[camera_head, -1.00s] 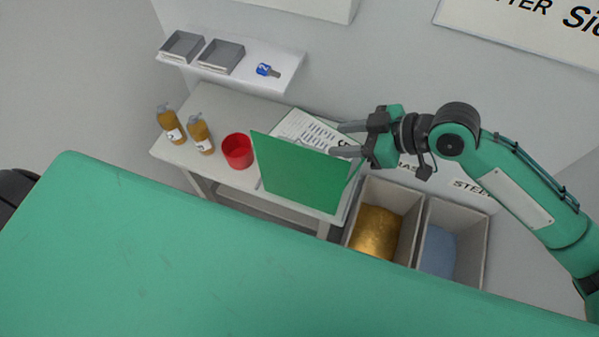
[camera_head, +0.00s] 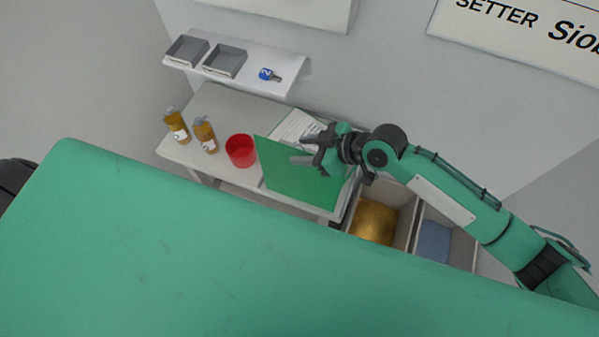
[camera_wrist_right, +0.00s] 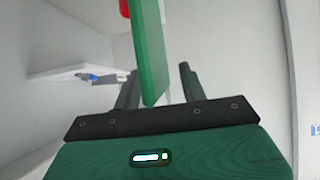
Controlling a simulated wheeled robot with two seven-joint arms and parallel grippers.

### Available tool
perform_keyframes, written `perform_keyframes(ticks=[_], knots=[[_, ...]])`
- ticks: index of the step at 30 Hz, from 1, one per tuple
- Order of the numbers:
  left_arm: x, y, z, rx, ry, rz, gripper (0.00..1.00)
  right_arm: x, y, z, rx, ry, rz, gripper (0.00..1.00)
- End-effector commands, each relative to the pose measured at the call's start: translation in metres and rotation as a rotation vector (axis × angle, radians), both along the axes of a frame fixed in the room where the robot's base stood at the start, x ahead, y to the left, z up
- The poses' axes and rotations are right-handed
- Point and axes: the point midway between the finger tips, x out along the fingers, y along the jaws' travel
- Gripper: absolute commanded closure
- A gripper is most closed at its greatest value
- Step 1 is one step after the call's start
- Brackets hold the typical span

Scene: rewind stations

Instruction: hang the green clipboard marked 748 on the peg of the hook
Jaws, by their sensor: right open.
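A green board (camera_head: 292,184), which looks like the clipboard, stands tilted at the front of the small table; its mark 748 does not show. My right gripper (camera_head: 302,150) is open at the board's upper right part. In the right wrist view the green board (camera_wrist_right: 150,50) appears edge-on between the two open fingers (camera_wrist_right: 158,74), with gaps on both sides. I cannot make out the hook or its peg. My left gripper is not in view.
On the white table (camera_head: 216,108) stand two amber bottles (camera_head: 176,125) and a red cup (camera_head: 240,151), close left of the board. A wall shelf (camera_head: 285,86) holds two grey trays and a blue tagged item (camera_head: 266,73). Bins (camera_head: 374,222) stand at right. A green surface (camera_head: 180,250) fills the foreground.

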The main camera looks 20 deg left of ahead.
Motion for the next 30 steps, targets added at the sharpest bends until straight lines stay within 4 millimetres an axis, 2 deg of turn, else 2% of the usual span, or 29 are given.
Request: perform_keyframes(ticks=[5, 11, 23, 30], knots=[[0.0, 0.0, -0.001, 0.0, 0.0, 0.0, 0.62, 0.0, 0.0, -0.001, 0.0, 0.0, 0.0, 0.6], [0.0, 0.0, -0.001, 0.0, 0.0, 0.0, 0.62, 0.0, 0.0, 0.0, 0.0, 0.0, 0.0, 0.99], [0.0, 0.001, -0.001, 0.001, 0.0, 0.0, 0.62, 0.0, 0.0, 0.001, 0.002, -0.001, 0.001, 1.0], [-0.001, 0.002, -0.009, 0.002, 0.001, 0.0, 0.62, 0.001, 0.0, 0.017, 0.003, -0.004, 0.003, 1.0]])
